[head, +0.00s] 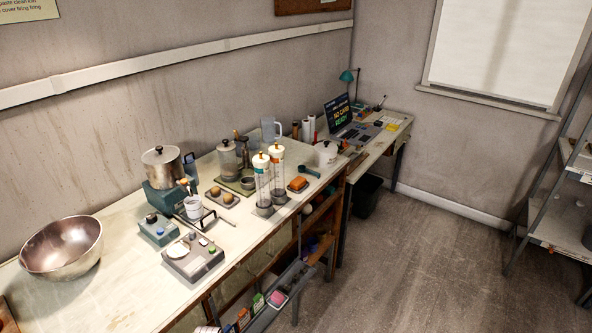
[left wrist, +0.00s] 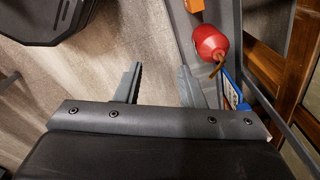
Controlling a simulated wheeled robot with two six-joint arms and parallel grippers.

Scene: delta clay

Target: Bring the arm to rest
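My left gripper (left wrist: 159,84) shows in the left wrist view. Its two grey fingers stand apart with nothing between them, and floor shows through the gap. No gripper or arm shows in the head view. My right gripper is in neither view.
A red rounded object (left wrist: 210,43) and a blue item (left wrist: 233,92) lie close to the right finger, by a wooden frame (left wrist: 278,45). In the head view a crowded workbench (head: 105,303) fills the left, with a metal bowl (head: 62,247). Floor (head: 430,265) is clear right of it.

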